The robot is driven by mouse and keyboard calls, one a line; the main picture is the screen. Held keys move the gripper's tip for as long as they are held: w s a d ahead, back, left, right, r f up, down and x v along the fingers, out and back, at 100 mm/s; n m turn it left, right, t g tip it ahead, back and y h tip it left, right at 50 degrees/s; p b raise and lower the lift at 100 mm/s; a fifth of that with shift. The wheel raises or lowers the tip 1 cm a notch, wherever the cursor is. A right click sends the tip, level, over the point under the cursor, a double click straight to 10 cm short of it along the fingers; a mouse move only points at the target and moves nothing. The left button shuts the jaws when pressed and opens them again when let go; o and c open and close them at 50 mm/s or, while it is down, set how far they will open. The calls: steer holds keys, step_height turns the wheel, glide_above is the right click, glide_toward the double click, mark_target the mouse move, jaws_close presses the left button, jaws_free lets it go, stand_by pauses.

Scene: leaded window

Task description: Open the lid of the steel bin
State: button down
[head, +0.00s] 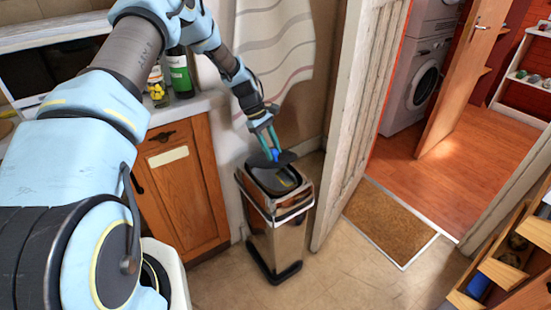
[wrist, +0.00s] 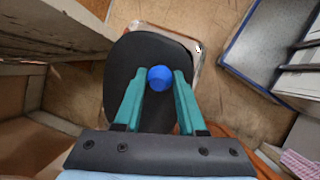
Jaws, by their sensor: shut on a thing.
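A wooden cabinet (head: 178,185) with bottles on its counter is left of the bin. An open white door (head: 358,120) stands close on its right. A brown doormat (head: 388,218) lies beyond the door. A wooden shelf unit (head: 505,270) is at the lower right. Floor in front is clear.

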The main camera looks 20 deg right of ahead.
steer(key=shift+w+a+r+g, duration=0.1)
steer(key=shift+w+r+g, duration=0.3)
steer(key=shift+w+r, duration=0.1)
steer(key=shift+c, duration=2.4)
jaws_free()
steer(key=b+v, duration=0.2)
steer(key=v, duration=0.8)
steer(key=shift+a+r+b, duration=0.25)
steer(key=shift+r+b, duration=0.05)
steer(key=shift+w, duration=0.15)
steer(key=shift+c, duration=0.2)
